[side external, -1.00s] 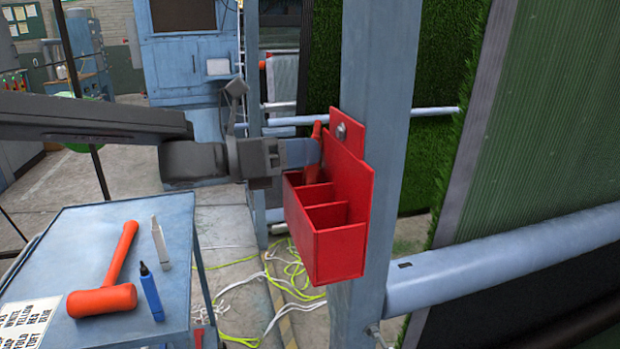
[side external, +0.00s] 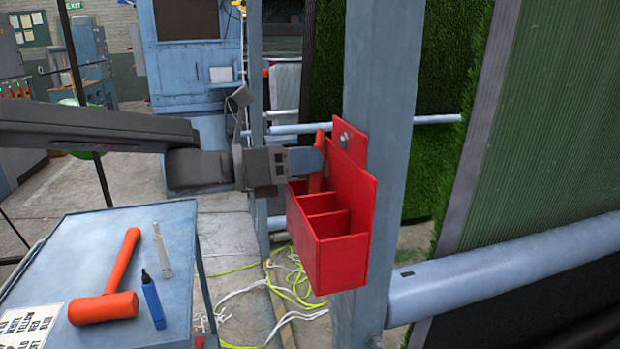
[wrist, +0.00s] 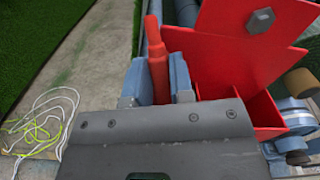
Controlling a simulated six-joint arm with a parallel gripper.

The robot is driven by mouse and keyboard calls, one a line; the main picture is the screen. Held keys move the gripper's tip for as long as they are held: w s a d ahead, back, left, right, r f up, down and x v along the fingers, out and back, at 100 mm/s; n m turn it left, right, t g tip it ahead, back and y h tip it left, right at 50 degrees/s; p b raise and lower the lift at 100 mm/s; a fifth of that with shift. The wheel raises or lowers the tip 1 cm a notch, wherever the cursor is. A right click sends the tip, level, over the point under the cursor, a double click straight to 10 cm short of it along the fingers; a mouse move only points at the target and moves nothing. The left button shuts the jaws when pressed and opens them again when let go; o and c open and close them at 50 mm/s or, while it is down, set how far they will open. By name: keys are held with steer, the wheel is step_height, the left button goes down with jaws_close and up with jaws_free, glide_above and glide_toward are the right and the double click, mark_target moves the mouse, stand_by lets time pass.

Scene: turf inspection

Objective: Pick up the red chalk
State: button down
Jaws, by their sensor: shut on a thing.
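The red chalk (side external: 316,180) is a slim upright stick at the far end of the red holder (side external: 342,262). Its lower part is in or just above the far compartment; I cannot tell which. My gripper (side external: 312,156) reaches in from the left and is shut on the chalk. In the wrist view the chalk (wrist: 159,72) stands between the two blue-grey fingers of my gripper (wrist: 160,82), its narrower tip pointing up. Its lower end is hidden there by my gripper body. The red holder (wrist: 235,60) is just right of the fingers.
The holder is bolted to a blue-grey post (side external: 377,120). A blue cart (side external: 90,232) at left carries a red mallet (side external: 105,305), a blue marker (side external: 152,300) and a pale tool (side external: 162,250). Loose cords (side external: 290,290) lie on the floor below. Green turf (side external: 430,110) hangs behind the post.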

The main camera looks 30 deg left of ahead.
step_height(320, 180, up, 12)
steer(key=v, duration=1.7)
steer(key=w+d+f+m+g+h, duration=0.2)
steer(key=d+m+g+h, duration=0.3)
steer(key=m, duration=0.3)
steer(key=shift+w+f+h, duration=0.2)
steer(key=shift+w+h, duration=0.15)
steer(key=shift+h, duration=0.35)
steer(key=shift+w, duration=0.1)
steer(key=shift+w+d, duration=3.45)
steer(key=shift+d, duration=0.05)
steer(key=shift+f, duration=2.3)
steer(key=shift+f, duration=0.75)
